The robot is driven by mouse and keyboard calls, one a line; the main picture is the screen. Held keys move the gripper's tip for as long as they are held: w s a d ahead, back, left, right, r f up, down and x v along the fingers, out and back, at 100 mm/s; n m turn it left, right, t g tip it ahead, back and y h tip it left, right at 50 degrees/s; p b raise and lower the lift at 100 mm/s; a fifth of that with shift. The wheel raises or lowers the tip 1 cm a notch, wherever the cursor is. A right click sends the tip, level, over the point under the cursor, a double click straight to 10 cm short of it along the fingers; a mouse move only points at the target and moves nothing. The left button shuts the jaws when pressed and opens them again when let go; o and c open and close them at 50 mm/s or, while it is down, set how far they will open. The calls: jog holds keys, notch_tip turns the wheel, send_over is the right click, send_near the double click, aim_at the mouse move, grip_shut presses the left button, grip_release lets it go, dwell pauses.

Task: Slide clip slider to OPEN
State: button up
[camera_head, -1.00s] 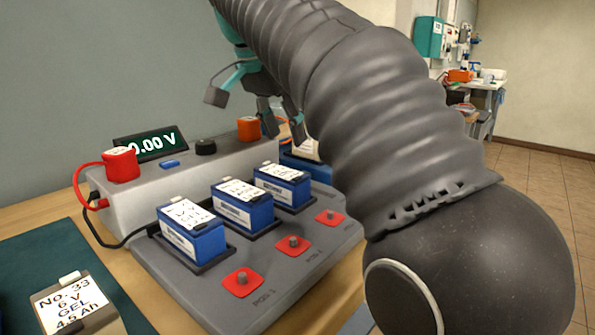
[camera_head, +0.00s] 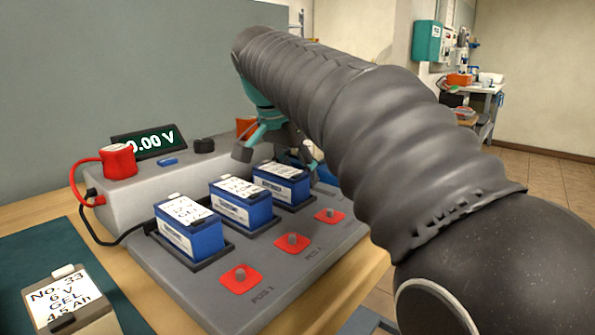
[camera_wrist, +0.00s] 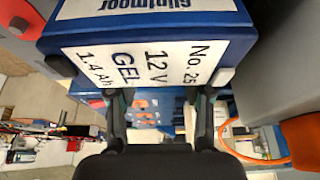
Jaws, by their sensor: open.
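No part is readable as a clip slider or an OPEN mark; a small blue piece (camera_head: 168,161) lies on top of the grey tester (camera_head: 135,192). A red clip (camera_head: 118,161) sits at the tester's left end. An orange clip (camera_head: 246,126) at its right end is partly behind my gripper; it also shows at the right edge of the wrist view (camera_wrist: 303,140). My gripper (camera_head: 275,148) is open above the far end of the battery row, partly hidden by my arm. In the wrist view its fingers (camera_wrist: 160,100) are apart, with a blue battery (camera_wrist: 185,58) labelled No. 25 close above them.
Three blue batteries, nearest (camera_head: 187,238), stand on the grey fixture (camera_head: 190,292), beside red pads with knobs (camera_head: 240,276). A display (camera_head: 150,141) reads 0.00 V. Another battery (camera_head: 68,298) is at front left. My arm covers much of the right side.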

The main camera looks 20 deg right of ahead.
aim_at(328, 193)
grip_shut()
jog(key=shift+s+d+b, duration=0.35)
jog(key=shift+s+d, duration=0.5)
jog(key=shift+s, duration=0.35)
jog(key=shift+s+d+b, duration=0.3)
jog(key=shift+s+d, duration=0.55)
jog(key=shift+s, duration=0.3)
grip_release()
jog(key=shift+s+d, duration=0.1)
jog(key=shift+d, duration=0.05)
jog(key=shift+r, duration=0.1)
jog(key=shift+a+r, duration=0.25)
jog(key=shift+r, duration=0.05)
jog(key=v, duration=1.1)
